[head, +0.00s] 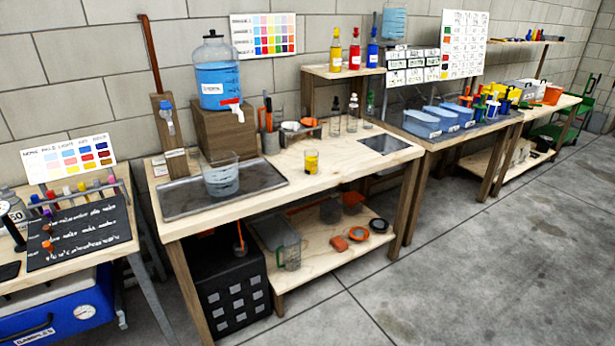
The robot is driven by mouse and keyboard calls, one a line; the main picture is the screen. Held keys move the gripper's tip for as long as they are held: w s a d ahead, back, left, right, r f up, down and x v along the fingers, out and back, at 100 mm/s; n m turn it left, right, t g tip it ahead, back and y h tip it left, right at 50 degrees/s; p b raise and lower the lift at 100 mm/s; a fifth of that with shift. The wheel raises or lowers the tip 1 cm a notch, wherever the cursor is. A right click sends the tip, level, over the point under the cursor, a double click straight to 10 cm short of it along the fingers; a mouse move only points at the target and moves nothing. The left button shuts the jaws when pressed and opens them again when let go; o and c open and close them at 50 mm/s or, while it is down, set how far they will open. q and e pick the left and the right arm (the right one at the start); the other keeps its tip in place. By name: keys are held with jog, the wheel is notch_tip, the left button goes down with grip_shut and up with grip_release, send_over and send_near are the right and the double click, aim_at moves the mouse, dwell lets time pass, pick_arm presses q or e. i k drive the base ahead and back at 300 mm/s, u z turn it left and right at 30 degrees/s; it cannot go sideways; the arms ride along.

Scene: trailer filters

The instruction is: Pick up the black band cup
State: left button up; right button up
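A clear cup (221,176) stands upright on the dark metal tray at the left of the middle table. It has dark or bluish markings low on its side, and I cannot tell whether these are a black band. A clear jug or cup (288,255) is on the lower shelf, partly shaded. No cup with a plain black band can be made out for certain. Neither of my grippers shows in the head view.
A blue water dispenser (218,75) stands on a wooden block behind the tray (180,205). Small bottles (352,113) stand at the back of the table. A black crate (225,285) sits underneath. The floor in front (480,270) is clear.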

aim_at(310, 155)
jog(key=z, duration=0.6)
jog(key=i, duration=0.6)
jog(key=z, duration=0.75)
jog(key=i, duration=1.1)
jog(key=u, duration=0.75)
jog(key=i, duration=0.65)
jog(key=u, duration=0.55)
